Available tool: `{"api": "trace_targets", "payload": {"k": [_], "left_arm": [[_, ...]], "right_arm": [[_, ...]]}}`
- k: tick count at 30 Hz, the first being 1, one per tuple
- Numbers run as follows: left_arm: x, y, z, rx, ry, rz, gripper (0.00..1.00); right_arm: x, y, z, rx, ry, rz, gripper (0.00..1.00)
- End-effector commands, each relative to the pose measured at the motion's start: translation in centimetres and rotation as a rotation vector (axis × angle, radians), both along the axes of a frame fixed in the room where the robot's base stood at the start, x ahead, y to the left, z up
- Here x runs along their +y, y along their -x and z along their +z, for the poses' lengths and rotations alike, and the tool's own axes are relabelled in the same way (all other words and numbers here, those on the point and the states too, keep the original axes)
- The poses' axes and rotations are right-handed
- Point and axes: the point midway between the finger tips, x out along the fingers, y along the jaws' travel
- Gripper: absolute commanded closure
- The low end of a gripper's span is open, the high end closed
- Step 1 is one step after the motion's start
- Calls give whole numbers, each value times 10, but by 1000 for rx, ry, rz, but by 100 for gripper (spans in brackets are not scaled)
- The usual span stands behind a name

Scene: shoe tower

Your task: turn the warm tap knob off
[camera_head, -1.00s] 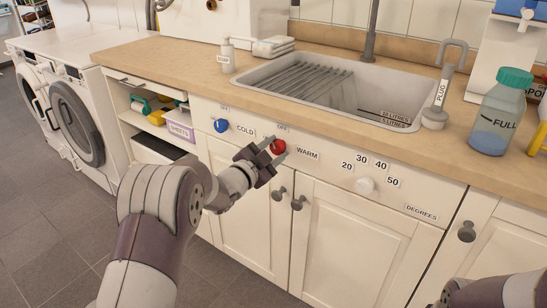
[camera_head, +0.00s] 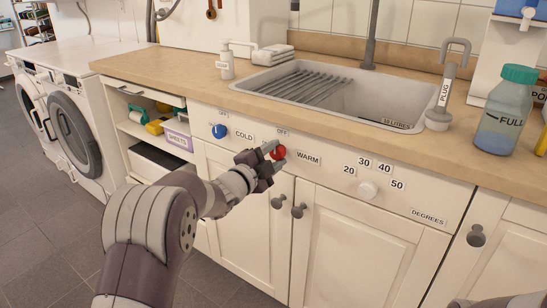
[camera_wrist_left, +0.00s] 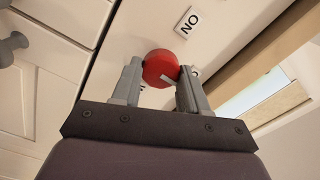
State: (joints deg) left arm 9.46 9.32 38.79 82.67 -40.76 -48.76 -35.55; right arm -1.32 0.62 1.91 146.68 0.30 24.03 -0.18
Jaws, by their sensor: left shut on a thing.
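The red warm tap knob (camera_head: 278,153) sits on the cabinet front, left of the WARM label (camera_head: 308,158) and below a small OFF label (camera_head: 282,132). My left gripper (camera_head: 271,156) is at the knob, its fingers on either side of it. In the left wrist view the red knob (camera_wrist_left: 161,68) lies between the fingertips of the left gripper (camera_wrist_left: 158,82), with a pale mark on its face. My right gripper is not in view.
A blue cold knob (camera_head: 219,131) is to the left, and a white temperature dial (camera_head: 368,190) to the right. Cupboard handles (camera_head: 278,202) stick out below the knob. The sink (camera_head: 335,95) is above, with a plug (camera_head: 440,105) and a bottle (camera_head: 503,110) on the counter.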

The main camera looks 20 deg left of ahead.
Motion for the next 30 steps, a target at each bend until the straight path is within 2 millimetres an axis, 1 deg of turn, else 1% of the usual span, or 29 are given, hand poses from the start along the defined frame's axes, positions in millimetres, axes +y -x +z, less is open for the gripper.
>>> {"api": "trace_targets", "payload": {"k": [7,8,9,10,17,20,23,30], "left_arm": [[0,0,-2,3,-2,-1,87],[0,0,-2,3,-2,-1,53],[0,0,-2,3,-2,-1,40],[0,0,-2,3,-2,-1,31],[0,0,-1,2,-1,-1,31],[1,3,0,1,0,0,31],[7,18,3,1,-2,1,31],[30,80,3,3,-1,4,31]], "right_arm": [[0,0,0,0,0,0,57],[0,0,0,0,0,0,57],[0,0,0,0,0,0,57],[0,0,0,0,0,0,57],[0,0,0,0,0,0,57],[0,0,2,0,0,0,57],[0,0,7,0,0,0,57],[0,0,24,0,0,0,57]]}}
